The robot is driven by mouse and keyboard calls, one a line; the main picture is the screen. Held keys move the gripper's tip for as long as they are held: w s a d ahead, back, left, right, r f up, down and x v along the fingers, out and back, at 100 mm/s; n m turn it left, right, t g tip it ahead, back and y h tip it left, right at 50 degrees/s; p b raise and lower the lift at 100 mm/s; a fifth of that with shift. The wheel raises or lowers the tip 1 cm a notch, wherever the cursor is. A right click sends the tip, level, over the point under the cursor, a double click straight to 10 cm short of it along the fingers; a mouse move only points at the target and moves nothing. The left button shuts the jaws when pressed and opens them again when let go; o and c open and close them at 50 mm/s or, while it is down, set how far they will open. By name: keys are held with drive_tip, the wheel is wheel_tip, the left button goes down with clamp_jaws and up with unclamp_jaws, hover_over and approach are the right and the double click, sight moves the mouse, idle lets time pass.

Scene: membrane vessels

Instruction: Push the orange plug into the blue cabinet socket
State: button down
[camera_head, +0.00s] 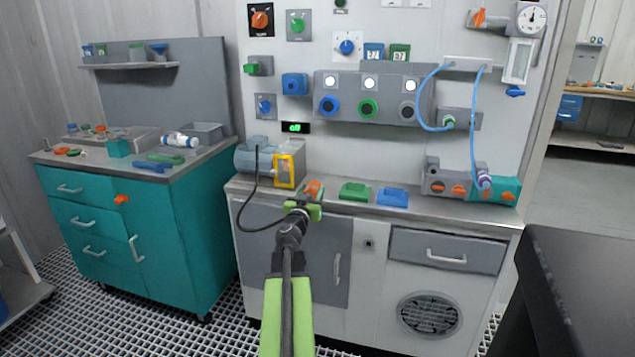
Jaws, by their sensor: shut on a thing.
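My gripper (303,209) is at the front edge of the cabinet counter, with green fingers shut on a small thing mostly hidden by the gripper. A black cable (241,208) loops down from the grey-blue pump and ends at the gripper, so the held thing appears to be the orange plug. An orange piece (314,187) shows just beyond the fingers; I cannot tell whether it is part of the plug or a separate block on the counter. A blue socket-like box (295,84) is on the upright panel, above and apart from my gripper.
A green block (355,193) and a blue block (393,197) lie on the counter right of my gripper. The pump (258,158) and a yellow-framed part (285,170) stand left. Blue tubing (421,100) hangs at right. A teal drawer cabinet (148,240) stands left.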

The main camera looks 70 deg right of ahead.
drive_tip(key=shift+a+f, duration=0.1)
drive_tip(key=shift+a, duration=0.2)
wheel_tip(320, 180, up, 2)
drive_tip(key=shift+d+r+p, duration=0.15)
drive_tip(key=shift+p, duration=1.1)
drive_tip(key=shift+f, duration=0.2)
wheel_tip(320, 180, up, 45)
drive_tip(key=p, duration=4.4)
drive_tip(key=shift+f, duration=0.2)
